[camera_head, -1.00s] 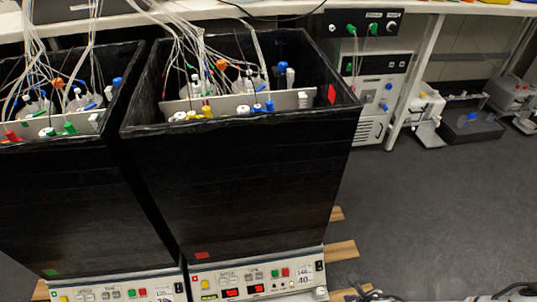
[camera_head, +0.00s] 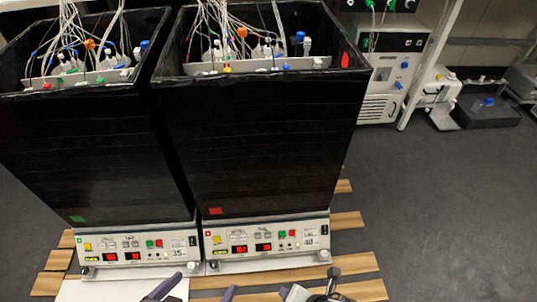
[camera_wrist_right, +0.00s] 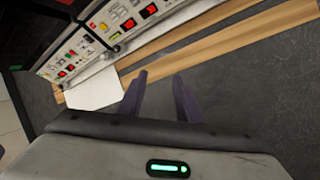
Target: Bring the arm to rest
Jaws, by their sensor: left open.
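Wooden strips (camera_head: 350,221) lie under the bioreactors, with a white sheet (camera_head: 115,291) in front. A white instrument cabinet (camera_head: 385,85) stands at the back right, with small devices (camera_head: 487,108) beside it. Grey floor (camera_head: 440,210) is open on the right.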

